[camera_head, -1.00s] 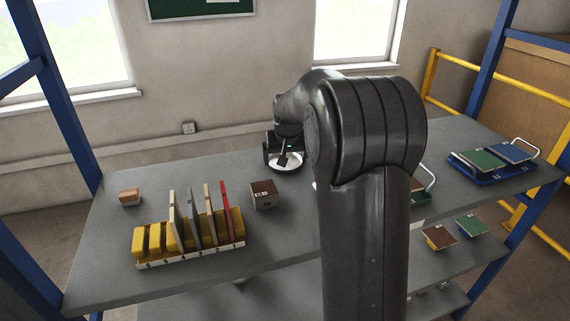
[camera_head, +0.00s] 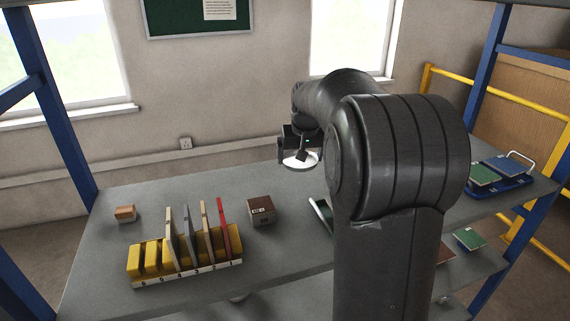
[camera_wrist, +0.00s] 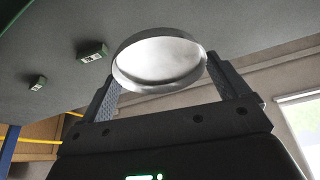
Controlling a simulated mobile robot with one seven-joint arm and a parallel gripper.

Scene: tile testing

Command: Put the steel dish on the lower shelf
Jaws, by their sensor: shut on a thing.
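The steel dish (camera_head: 301,161) is a shallow, round, pale metal dish. My gripper (camera_wrist: 160,75) is shut on it, with a finger at each side of its rim in the wrist view. In the head view the dish hangs above the back of the upper grey shelf (camera_head: 100,245), clear of it. My arm hides part of the shelf to the right of the dish. The lower shelf (camera_head: 290,296) shows below the upper one, at the bottom and at the right; my arm hides its middle.
A yellow rack (camera_head: 150,258) with upright tiles, a brown block (camera_head: 262,211) and a small wooden block (camera_head: 125,213) stand on the upper shelf. A blue tray (camera_head: 510,183) with tiles is at the right. Blue posts (camera_head: 62,120) frame the shelves. Tiles lie on the lower shelf at right.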

